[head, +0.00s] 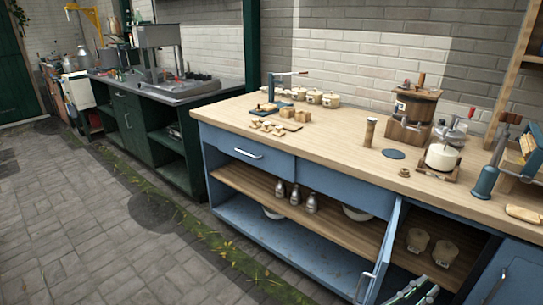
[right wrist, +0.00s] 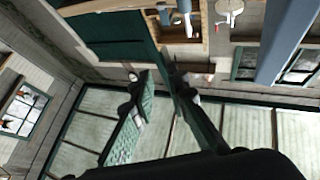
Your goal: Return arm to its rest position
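In the right wrist view a dark shape fills the bottom edge, and the scene beyond is tilted, with glazed panels and green beams. My left gripper is not in the head view.
The blue counter (head: 300,180) has a wooden top with a churn (head: 413,112), a glass jar (head: 442,155) and cheese pieces. Metal bottles (head: 311,203) stand on its shelf. The paved floor (head: 90,235) at left is clear.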

